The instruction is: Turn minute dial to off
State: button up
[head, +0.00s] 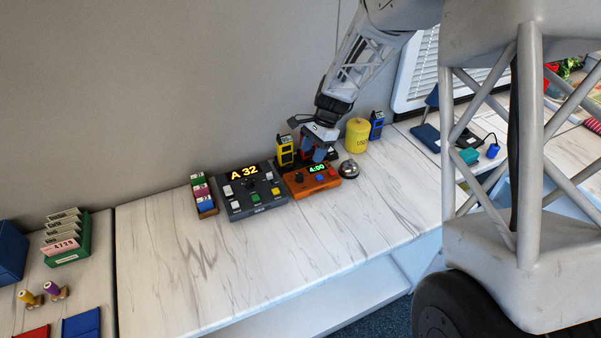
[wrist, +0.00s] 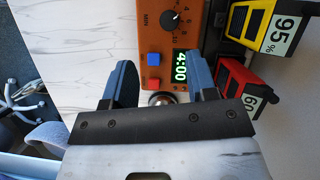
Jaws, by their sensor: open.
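The orange timer box (head: 325,184) sits on the white marbled counter, with a green display reading 4:00. The wrist view shows the same orange box (wrist: 150,40) with its round black minute dial (wrist: 171,19), marked MIN and ringed by numbers. The dial also shows in the head view (head: 299,178). Its exact pointer setting is too small to read surely. A red button and a blue button sit below the dial. My gripper (head: 319,153) is above the box's back part. Its two blue fingers (wrist: 163,68) are spread open and empty, apart from the dial.
A grey console (head: 252,193) reading A 32 stands left of the timer. A silver bell (head: 349,169) stands right of it, a yellow canister (head: 357,135) behind. A yellow device (wrist: 247,22) and a red one (wrist: 242,85) stand close by. The front counter is clear.

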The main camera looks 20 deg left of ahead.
aim_at(299, 174)
jog(key=shift+w+a+f, duration=0.15)
jog(key=shift+a+f, duration=0.6)
jog(key=shift+a, duration=0.05)
jog(key=shift+f, duration=0.1)
jog(key=shift+x, duration=3.85)
jog(key=c, duration=0.9)
